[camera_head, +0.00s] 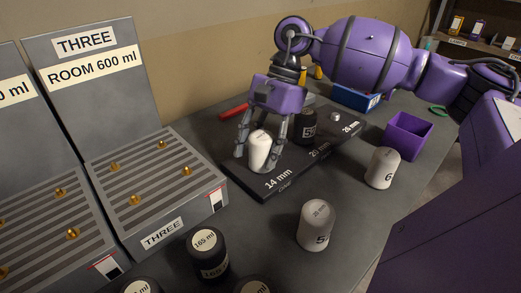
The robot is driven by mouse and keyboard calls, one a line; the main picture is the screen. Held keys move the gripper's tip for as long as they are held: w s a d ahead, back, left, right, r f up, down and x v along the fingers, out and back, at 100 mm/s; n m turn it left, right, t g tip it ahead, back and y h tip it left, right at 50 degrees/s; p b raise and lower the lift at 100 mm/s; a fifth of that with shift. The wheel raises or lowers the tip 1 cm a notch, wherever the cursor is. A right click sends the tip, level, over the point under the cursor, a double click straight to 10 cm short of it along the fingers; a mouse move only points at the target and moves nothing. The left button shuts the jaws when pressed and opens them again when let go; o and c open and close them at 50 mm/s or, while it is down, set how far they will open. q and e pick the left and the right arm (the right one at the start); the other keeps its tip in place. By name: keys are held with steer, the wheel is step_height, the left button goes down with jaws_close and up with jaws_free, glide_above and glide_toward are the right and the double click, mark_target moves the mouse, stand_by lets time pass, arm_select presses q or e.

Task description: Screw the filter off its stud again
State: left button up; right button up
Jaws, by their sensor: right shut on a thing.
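A white filter (260,152) stands upright on the black board (245,177), behind the "14 mm" mark. My right gripper (259,159) reaches down over it from above, with its grey fingers on both sides, shut on the filter. The stud under the filter is hidden, so I cannot tell how far the filter sits on it. A dark filter (306,127) with a white label stands on the same board, by the middle mark. A bare spot with a small pale stud (335,117) is at the "26 mm" end. My left gripper is not in view.
Grey-white filters marked 6 (382,169) and 5 (315,229) stand on the table. A purple open box (407,137) is at right, a blue bin (352,98) behind. Black canisters (209,254) stand in front. A grey rack marked THREE (150,205) is at left.

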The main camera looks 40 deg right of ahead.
steer(key=n, duration=0.1)
steer(key=n+g+b, duration=0.1)
steer(key=n, duration=0.1)
steer(key=shift+a+f, duration=0.2)
steer(key=shift+f, duration=0.05)
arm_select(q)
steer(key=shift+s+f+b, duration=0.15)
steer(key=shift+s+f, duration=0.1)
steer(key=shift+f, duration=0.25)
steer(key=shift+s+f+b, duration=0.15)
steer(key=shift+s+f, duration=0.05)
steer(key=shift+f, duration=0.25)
arm_select(e)
steer(key=n, duration=0.1)
steer(key=n+g+h, duration=0.1)
steer(key=n, duration=0.1)
steer(key=shift+s+d, duration=0.15)
steer(key=shift+s, duration=0.05)
